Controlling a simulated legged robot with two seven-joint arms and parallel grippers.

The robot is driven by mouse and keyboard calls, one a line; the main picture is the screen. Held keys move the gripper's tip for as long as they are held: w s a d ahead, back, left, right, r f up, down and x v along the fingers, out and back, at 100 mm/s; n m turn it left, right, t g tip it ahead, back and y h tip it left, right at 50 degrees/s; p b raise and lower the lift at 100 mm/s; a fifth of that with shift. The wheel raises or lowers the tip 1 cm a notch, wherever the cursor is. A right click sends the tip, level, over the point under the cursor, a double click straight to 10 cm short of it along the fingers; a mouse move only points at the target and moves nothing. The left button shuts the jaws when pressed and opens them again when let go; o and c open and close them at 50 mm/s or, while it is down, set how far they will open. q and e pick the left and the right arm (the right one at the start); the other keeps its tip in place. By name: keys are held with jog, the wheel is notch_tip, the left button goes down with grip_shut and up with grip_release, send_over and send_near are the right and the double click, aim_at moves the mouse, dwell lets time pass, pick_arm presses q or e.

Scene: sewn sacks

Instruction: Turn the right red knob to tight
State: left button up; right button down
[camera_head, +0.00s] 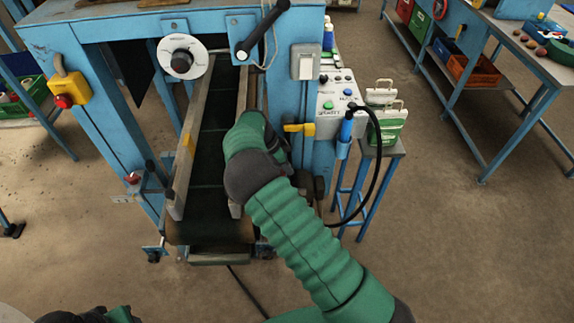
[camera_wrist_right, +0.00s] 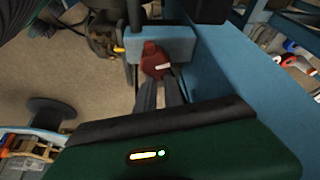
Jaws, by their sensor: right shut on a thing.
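The right red knob (camera_wrist_right: 154,60) shows in the right wrist view, on a blue block of the machine frame, with a white pointer mark on its face. My right gripper (camera_wrist_right: 161,84) reaches it with two dark fingers and is shut on it. In the head view my green right arm (camera_head: 300,225) comes in from the lower right and its wrist hides this knob and the fingertips. Another red knob (camera_head: 133,179) shows at the left side of the machine, free. Of my left arm only a dark and green part shows at the bottom left; its gripper is out of view.
A conveyor belt (camera_head: 208,160) with side rails runs down the blue machine. A white dial (camera_head: 182,59) and a black lever (camera_head: 262,33) are above. A control panel (camera_head: 338,100) and a cabled blue handheld tool (camera_head: 346,128) stand close right of my wrist.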

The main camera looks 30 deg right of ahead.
jog(key=shift+s+a+f+m+g+y, duration=0.15)
jog(key=shift+a+m+g, duration=0.1)
jog(key=shift+m, duration=0.4)
jog(key=shift+s+a+f+m+g+y, duration=0.15)
jog(key=shift+a+m+g, duration=0.1)
jog(key=shift+m, duration=0.4)
jog(key=shift+w+r, duration=0.15)
jog(key=c, duration=1.5)
grip_release()
jog(key=shift+w, duration=0.1)
jog(key=shift+o, duration=0.2)
jog(key=shift+w, duration=0.1)
jog(key=v, duration=1.7)
jog(key=shift+w, duration=0.1)
